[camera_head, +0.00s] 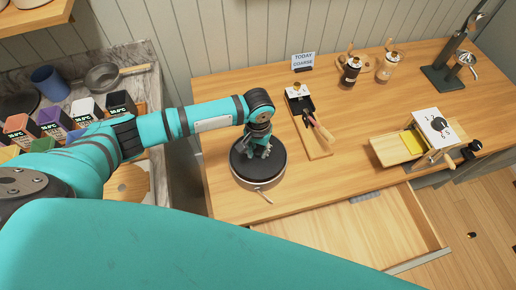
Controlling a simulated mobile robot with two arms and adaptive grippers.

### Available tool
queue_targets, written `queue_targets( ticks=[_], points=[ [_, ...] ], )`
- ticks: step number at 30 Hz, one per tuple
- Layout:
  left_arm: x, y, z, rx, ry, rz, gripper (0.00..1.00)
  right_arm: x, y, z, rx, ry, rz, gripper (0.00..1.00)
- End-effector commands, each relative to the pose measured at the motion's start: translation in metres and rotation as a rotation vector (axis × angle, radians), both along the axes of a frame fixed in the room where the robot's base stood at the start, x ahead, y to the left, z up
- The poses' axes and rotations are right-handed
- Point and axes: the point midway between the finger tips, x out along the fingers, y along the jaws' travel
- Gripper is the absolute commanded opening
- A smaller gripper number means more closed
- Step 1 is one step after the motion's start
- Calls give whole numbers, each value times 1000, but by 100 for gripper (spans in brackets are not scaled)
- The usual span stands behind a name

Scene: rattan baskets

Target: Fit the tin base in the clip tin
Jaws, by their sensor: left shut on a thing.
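A round springform-like clip tin (240,183) stands on the wooden counter, with a light metal wall and a clip sticking out at its front. A dark round disc, which looks like the tin base (276,173), lies in or just over its top opening. I cannot tell whether it is seated. My left gripper (261,152) points down over the disc's middle and is shut, apparently on the tin base; its fingertips and the exact grip are hard to make out. My right gripper is not in view.
An open, mostly empty drawer (330,228) juts out below the counter. A wooden box with a dial card (434,127) stands at right.

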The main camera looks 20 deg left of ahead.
Motion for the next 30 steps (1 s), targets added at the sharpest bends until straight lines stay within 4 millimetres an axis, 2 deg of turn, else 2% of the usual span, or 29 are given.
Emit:
queue_targets(
  ticks=[30],
  points=[
    [0,0,-23,0,-1,0,0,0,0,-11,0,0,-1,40]
  ],
)
